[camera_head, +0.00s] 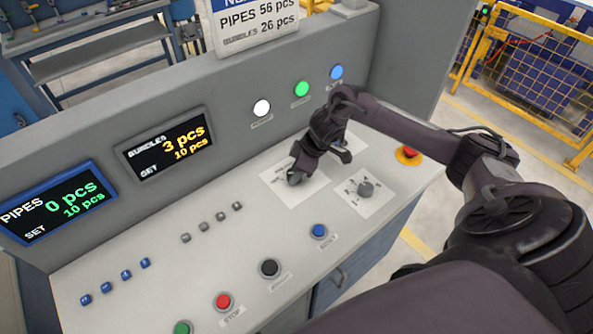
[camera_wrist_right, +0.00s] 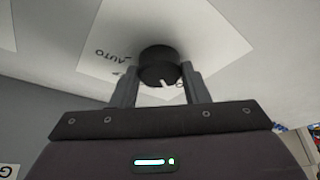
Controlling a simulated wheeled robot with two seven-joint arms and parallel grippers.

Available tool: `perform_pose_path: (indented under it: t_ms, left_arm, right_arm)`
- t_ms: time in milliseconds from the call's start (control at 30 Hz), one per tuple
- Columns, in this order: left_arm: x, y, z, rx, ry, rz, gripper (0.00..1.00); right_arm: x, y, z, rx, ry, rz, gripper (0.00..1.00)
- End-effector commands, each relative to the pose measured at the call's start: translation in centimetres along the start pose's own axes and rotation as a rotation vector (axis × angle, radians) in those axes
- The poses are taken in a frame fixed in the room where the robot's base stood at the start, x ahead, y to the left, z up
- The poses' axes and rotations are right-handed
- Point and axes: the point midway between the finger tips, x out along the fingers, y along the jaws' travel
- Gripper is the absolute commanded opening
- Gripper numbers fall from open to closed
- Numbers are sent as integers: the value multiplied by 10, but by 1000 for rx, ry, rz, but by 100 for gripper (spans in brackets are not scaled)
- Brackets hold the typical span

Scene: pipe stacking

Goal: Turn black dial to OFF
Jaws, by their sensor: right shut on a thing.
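The black dial (camera_wrist_right: 158,62) sits on a white label plate (camera_wrist_right: 110,45) and shows in the right wrist view between the two fingers. Its white pointer mark faces the gripper's palm. The word AUTO is readable on the plate to the left; other lettering near the pointer is partly hidden. My right gripper (camera_wrist_right: 159,78) is shut on the dial, one finger on each side. In the head view, my right gripper (camera_head: 296,174) reaches down to the left white plate (camera_head: 291,196) and mostly covers the dial. My left gripper is not in view.
A second dial (camera_head: 366,188) stands on its own plate to the right. A red emergency button (camera_head: 408,153) is near the panel's right end. Blue (camera_head: 319,231), black (camera_head: 269,267) and red (camera_head: 223,301) buttons line the front. Displays and lamps are on the upright back panel.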

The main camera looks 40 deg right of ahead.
Motion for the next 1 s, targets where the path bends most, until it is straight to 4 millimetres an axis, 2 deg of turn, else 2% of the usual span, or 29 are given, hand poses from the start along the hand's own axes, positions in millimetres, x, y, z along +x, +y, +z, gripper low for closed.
perform_pose_path:
  t_ms: [300,700,733,867,1000]
  left_arm:
    - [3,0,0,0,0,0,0]
    - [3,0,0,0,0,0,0]
    - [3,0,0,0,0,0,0]
    - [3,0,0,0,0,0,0]
    - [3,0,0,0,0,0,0]
  right_arm:
    - [0,1,0,-67,0,-26,19]
    - [-1,1,0,-73,0,-28,18]
    - [-1,1,0,-73,0,-28,44]
    - [0,1,0,-72,0,-28,61]
    - [0,1,0,-71,-1,-28,63]
